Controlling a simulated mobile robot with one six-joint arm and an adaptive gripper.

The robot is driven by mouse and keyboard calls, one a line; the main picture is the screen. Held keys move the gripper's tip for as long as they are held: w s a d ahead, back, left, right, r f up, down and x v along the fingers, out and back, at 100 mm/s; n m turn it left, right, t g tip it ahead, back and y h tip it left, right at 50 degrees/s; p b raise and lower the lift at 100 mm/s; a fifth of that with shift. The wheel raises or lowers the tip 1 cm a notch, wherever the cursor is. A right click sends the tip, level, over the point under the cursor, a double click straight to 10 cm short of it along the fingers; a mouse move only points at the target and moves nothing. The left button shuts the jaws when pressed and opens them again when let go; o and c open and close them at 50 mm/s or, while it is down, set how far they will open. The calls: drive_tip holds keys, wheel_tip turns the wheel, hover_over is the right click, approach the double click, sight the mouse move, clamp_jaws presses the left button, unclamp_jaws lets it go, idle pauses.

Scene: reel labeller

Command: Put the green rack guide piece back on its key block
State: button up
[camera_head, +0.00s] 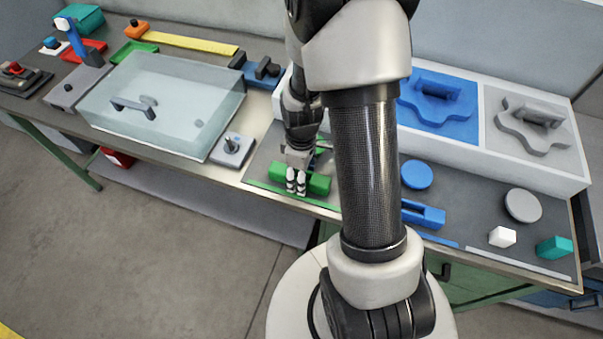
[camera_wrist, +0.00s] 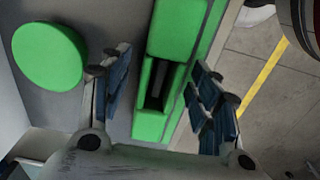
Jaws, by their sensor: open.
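The green rack guide piece (camera_head: 318,184) lies near the front edge of the bench, partly covered by my gripper (camera_head: 296,182). In the wrist view the green piece (camera_wrist: 174,32) is a long block with a dark slot. It lies between the two spread fingers of my gripper (camera_wrist: 163,92). I see gaps on both sides, so the fingers do not grip it. A green strip (camera_head: 262,187) runs along the bench edge beside it. I cannot make out a separate key block; my arm hides part of the bench.
A green disc (camera_wrist: 48,57) lies left of the fingers in the wrist view. A blue slotted piece (camera_head: 428,216), blue disc (camera_head: 416,174), grey disc (camera_head: 522,205), white cube (camera_head: 502,237) and teal block (camera_head: 554,247) lie to the right. A clear-lidded box (camera_head: 165,105) stands left.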

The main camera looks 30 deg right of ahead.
wheel_tip(320, 180, up, 12)
idle(0.6)
idle(0.5)
drive_tip(key=s+a+r+m+t, duration=0.2)
drive_tip(key=s+a+r, duration=0.3)
drive_tip(key=r, duration=0.3)
drive_tip(key=s+a+r+m+t, duration=0.2)
drive_tip(key=s+a+r+m, duration=0.3)
drive_tip(key=s+a+r, duration=0.1)
drive_tip(key=shift+s+r+m+t, duration=0.3)
drive_tip(key=shift+s+r, duration=0.55)
drive_tip(key=shift+s, duration=0.25)
